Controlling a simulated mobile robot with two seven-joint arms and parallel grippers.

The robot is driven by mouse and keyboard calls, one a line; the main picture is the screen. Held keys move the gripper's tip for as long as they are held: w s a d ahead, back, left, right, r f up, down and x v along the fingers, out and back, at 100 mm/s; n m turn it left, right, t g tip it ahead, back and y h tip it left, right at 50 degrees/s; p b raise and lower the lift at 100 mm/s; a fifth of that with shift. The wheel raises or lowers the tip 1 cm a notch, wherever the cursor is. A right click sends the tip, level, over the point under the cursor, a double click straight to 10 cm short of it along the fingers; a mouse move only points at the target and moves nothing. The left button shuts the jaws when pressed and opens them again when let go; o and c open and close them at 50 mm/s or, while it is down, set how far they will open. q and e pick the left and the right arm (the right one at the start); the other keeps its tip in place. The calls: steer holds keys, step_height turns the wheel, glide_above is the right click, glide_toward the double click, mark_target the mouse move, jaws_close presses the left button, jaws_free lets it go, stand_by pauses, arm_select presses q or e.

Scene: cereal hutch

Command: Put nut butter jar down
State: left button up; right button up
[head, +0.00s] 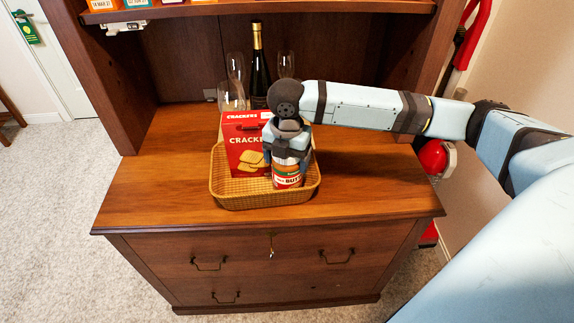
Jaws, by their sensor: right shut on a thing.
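The nut butter jar (287,178) has a red, white and green label and is upright. It is inside the wicker basket (262,199) on the hutch counter, at the basket's right half. My right gripper (287,160) points down from above and is shut on the top of the jar. The gripper hides the jar's lid. I cannot tell whether the jar's base touches the basket floor. My left gripper is not in view.
A red crackers box (244,145) stands in the basket, left of the jar. A dark bottle (258,65) and several clear glasses (236,68) stand behind. The counter is clear left (150,180) and right (375,180) of the basket. A shelf (260,8) overhangs the back.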

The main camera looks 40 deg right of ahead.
steer(key=shift+f, duration=0.9)
steer(key=o, duration=1.2)
steer(key=shift+f, duration=0.1)
